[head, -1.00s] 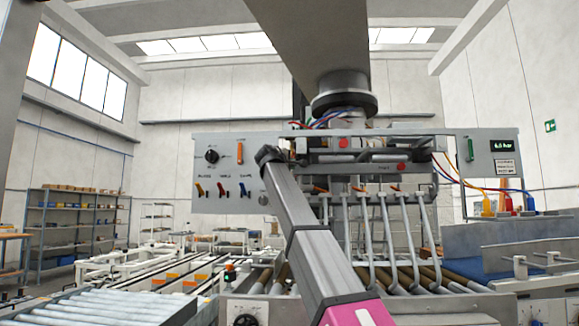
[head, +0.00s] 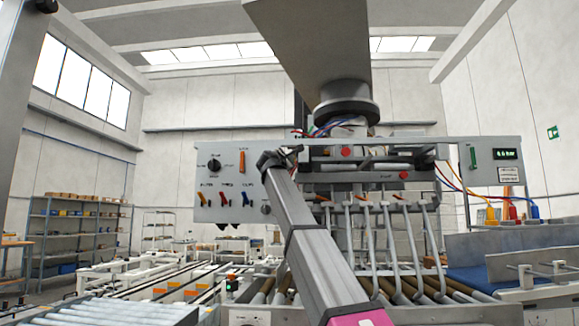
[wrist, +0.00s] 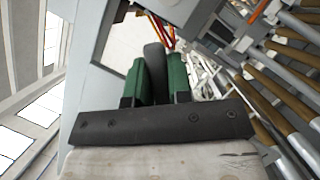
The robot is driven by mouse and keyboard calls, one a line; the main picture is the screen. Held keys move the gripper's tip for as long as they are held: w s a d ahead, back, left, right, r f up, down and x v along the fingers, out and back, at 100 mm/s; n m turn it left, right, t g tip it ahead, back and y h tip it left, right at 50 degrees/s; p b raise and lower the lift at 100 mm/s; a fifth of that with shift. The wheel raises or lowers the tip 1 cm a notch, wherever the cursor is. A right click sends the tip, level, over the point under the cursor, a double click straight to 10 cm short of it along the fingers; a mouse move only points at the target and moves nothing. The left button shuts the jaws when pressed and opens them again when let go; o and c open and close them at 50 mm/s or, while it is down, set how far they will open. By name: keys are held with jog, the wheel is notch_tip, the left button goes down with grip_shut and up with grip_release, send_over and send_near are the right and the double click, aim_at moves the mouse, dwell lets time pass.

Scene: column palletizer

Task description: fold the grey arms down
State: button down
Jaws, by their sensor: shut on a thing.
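The grey arms (head: 364,250) are several bent tubes hanging side by side from the gripping head (head: 345,175) in the head view. Their hooked lower ends hang in front of the brown rollers. My gripper (wrist: 157,78) shows in the wrist view with two green pads. The pads are shut on a dark grey handle (wrist: 154,60), which stands between them. In the head view my arm reaches up to the left end of the gripping head, and its own links hide part of the head and tubes there. The fingertips are not clear in that view.
A grey panel (head: 220,180) with a black knob and coloured levers is left of my arm. Another panel (head: 490,160) with a display and coloured hoses is at right. Roller conveyors (head: 120,316) lie low at left. A blue belt (head: 500,280) is at right.

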jog(key=shift+a+r+n+t+y, duration=0.3)
jog(key=shift+n, duration=0.5)
jog(key=c, duration=1)
grip_release()
jog(key=shift+c, duration=0.2)
jog(key=shift+r, duration=0.1)
jog(key=shift+a+r, duration=0.1)
